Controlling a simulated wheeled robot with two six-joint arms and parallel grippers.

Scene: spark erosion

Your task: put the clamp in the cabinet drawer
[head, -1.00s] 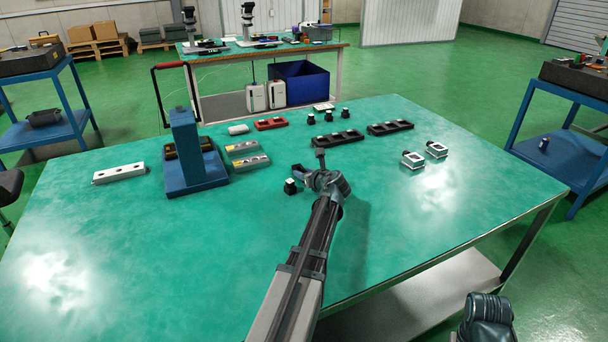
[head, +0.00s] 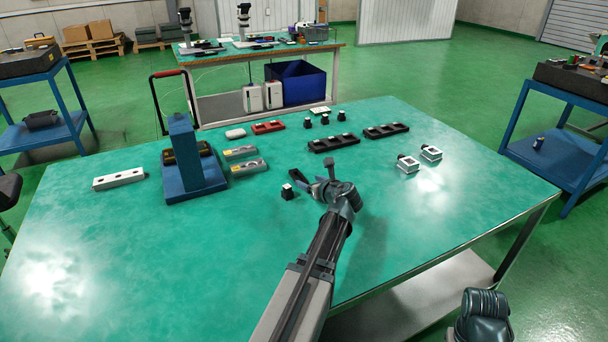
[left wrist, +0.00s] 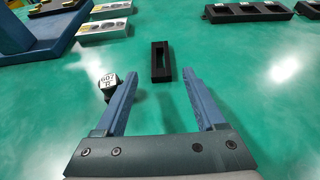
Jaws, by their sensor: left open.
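A small black slotted piece (head: 296,175), perhaps the clamp, lies on the green table. It shows upright and narrow in the left wrist view (left wrist: 153,62). My left gripper (head: 309,188) is open and empty, low over the table. In the left wrist view its two blue fingers (left wrist: 160,90) point towards the slotted piece, which is beyond the tips and between their lines, apart from them. A black block with a white marked top (head: 287,192) stands close to the left finger (left wrist: 108,86). No cabinet drawer shows.
A blue stand (head: 183,160) and grey slotted blocks (head: 249,166) are left of the gripper. The table's (head: 120,250) front left is clear.

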